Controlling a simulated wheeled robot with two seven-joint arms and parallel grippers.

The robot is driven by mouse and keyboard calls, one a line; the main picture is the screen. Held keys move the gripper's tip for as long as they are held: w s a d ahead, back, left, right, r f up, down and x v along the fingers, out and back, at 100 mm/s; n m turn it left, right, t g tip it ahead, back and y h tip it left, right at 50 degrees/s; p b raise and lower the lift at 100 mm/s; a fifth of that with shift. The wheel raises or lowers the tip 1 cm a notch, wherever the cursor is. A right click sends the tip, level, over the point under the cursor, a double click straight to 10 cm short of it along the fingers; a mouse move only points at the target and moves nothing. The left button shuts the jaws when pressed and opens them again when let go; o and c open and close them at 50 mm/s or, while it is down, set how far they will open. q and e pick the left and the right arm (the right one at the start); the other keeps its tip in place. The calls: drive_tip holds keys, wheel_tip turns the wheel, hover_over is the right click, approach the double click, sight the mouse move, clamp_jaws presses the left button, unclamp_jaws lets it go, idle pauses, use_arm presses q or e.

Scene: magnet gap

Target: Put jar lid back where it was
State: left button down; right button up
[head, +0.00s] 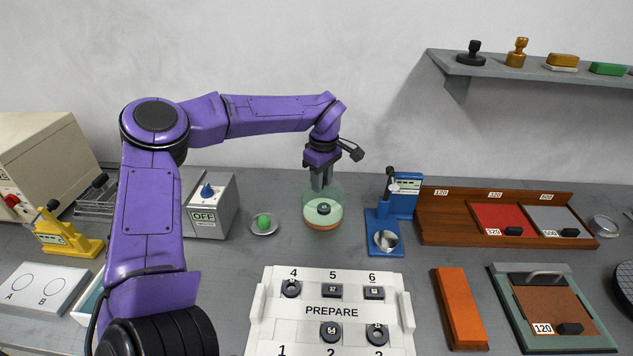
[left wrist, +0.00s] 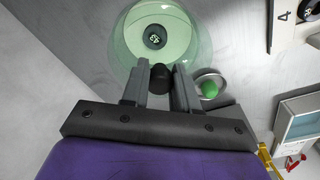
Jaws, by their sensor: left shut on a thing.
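A clear, green-tinted glass jar (head: 309,203) with an orange base stands in the middle of the table. A small dark numbered piece (head: 323,208) sits inside on a pale green floor; it also shows in the left wrist view (left wrist: 155,37). My left gripper (head: 321,188) points down at the jar's top. In the left wrist view its fingers (left wrist: 160,85) are shut on a black knob (left wrist: 162,78), apparently that of the jar lid. The lid's clear part cannot be told apart from the jar, nor whether they touch. My right gripper is not in view.
A dish with a green ball (head: 263,221) and a grey OFF box (head: 210,206) are left of the jar. A blue stand (head: 377,240) is close on its right. A white PREPARE board (head: 331,311) with several numbered pieces lies in front. A wooden rack (head: 445,222) stands farther right.

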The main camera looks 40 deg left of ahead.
sight(325, 187)
use_arm(q)
drive_tip(key=w+f, duration=0.2)
drive_tip(key=w, duration=0.1)
drive_tip(key=shift+a, duration=0.15)
drive_tip(key=shift+s+r, duration=0.1)
drive_tip(key=shift+s, duration=0.1)
drive_tip(key=shift+s+r, duration=0.2)
drive_tip(key=shift+s, duration=0.3)
drive_tip(key=shift+s+r, duration=0.2)
drive_tip(key=shift+s, duration=0.3)
drive_tip(key=shift+w+f, duration=0.5)
drive_tip(key=c, duration=0.8)
unclamp_jaws()
drive_tip(key=shift+w, duration=0.1)
drive_tip(key=shift+s+r, duration=0.2)
drive_tip(key=shift+s, duration=0.1)
drive_tip(key=shift+w, duration=0.15)
drive_tip(key=r, duration=0.7)
drive_tip(key=r+b, duration=0.1)
drive_tip(key=r, duration=0.2)
drive_tip(key=shift+d+r, duration=0.2)
drive_tip(key=shift+d, duration=0.05)
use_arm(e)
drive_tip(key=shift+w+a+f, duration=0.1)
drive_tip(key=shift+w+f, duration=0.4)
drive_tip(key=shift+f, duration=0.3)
